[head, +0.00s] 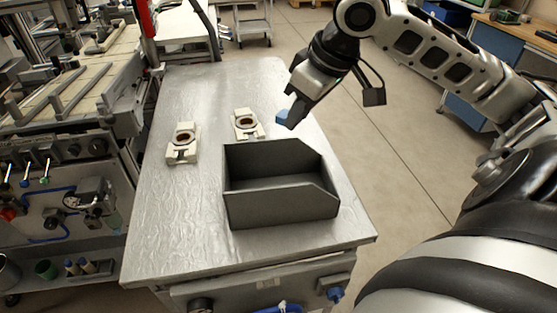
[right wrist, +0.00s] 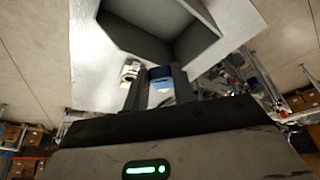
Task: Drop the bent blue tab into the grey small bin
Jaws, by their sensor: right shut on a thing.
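The bent blue tab (head: 282,116) is held at the fingertips of my right gripper (head: 290,119), above the table's right edge, behind the grey bin. In the right wrist view the blue tab (right wrist: 160,73) shows between the two dark fingers of the right gripper (right wrist: 158,86); its bend is hard to make out. The grey small bin (head: 268,208) stands on the table, and the part of its inside that I see is empty. The bin also shows at the top of the right wrist view (right wrist: 130,38). My left gripper is not in view.
Two cream reel holders (head: 183,146) (head: 247,124) with brown centres are on the metal table (head: 165,235), left of and behind the bin. The table's left and front parts are clear. Machinery (head: 70,150) stands close on the left. Open floor lies to the right.

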